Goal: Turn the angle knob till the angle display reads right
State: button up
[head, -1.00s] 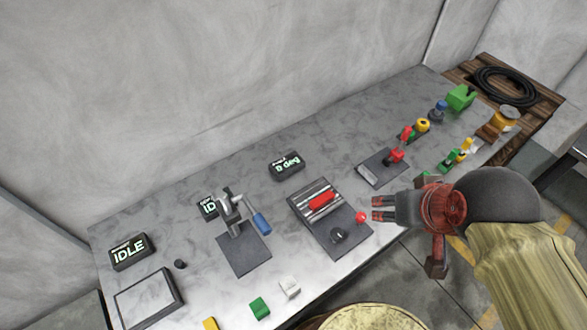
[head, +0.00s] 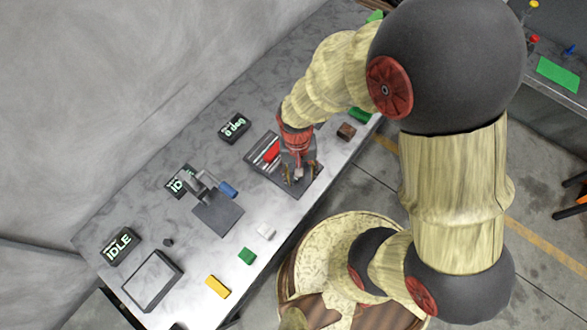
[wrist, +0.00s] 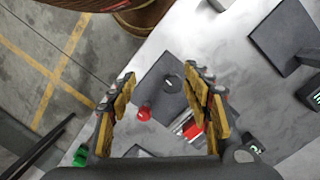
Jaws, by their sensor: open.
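The angle knob (wrist: 171,84) is a small dark round knob with a light mark on a dark plate in the wrist view. My gripper (wrist: 160,79) is open, its two yellow-padded fingers on either side of the knob in that view; I cannot tell whether they touch it. In the head view my gripper (head: 301,178) points down over the front of the dark plate (head: 262,175) and hides the knob. The angle display (head: 234,127) is a black box behind the plate, reading about "0 deg".
A red ball (wrist: 143,113) stands close to the knob.

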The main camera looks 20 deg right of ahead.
aim_at(294, 180)
jog(key=w, duration=0.1)
jog(key=w+m, duration=0.1)
jog(key=w+f+m+t, duration=0.1)
jog(key=shift+w+a+f, duration=0.1)
jog(key=shift+w+a, duration=0.15)
jog(key=shift+a, duration=0.1)
jog(key=shift+w+m, duration=0.3)
jog(key=shift+m, duration=0.2)
jog(key=shift+w+f+b, duration=0.1)
jog(key=shift+f+b, duration=0.45)
jog(key=shift+f, duration=3.3)
jog(key=shift+c, duration=0.9)
jog(key=c, duration=1)
jog(key=shift+n, duration=0.3)
